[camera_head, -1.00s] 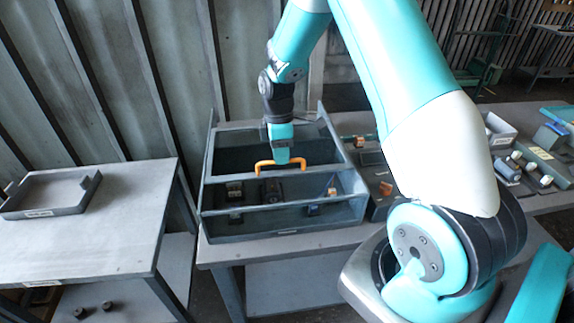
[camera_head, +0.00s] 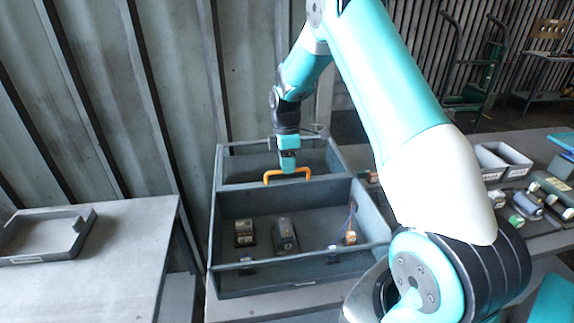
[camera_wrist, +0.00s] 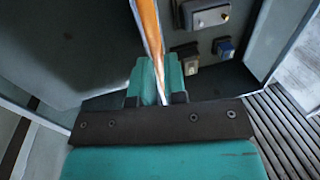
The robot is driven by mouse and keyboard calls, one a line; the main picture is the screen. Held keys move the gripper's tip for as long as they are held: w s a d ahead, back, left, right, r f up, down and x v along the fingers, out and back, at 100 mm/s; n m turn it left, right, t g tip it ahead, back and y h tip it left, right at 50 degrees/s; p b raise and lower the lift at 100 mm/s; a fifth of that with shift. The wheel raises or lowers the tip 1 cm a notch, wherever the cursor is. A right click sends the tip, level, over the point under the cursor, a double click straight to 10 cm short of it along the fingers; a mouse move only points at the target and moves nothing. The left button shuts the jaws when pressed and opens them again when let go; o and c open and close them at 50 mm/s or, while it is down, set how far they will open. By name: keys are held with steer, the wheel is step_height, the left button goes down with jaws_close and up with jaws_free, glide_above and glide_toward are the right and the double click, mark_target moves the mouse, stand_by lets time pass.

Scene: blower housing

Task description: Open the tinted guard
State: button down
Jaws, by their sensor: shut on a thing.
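The tinted guard (camera_head: 275,185) of the blower housing is a dark see-through panel with an orange handle (camera_head: 269,177). It lies over the rear part of the open-topped grey housing (camera_head: 222,232). My gripper (camera_head: 287,168) is shut on the handle from above. In the wrist view the handle (camera_wrist: 147,28) runs between the fingertips of my gripper (camera_wrist: 160,75). The guard's exact edges and angle are hard to tell.
A side table (camera_head: 110,265) at left carries a shallow grey tray (camera_head: 45,238). A ribbed metal wall stands close behind the housing. Grey bins (camera_head: 505,160) and loose parts lie on the bench at right. My arm hides part of the bench.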

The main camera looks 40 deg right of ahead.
steer(key=c, duration=1.3)
jaws_free()
steer(key=shift+s, duration=0.1)
steer(key=shift+o, duration=0.7)
steer(key=shift+r, duration=0.1)
steer(key=w+d+r+b, duration=0.1)
steer(key=w+r+b, duration=0.2)
steer(key=r, duration=1.4)
steer(key=shift+d, duration=0.25)
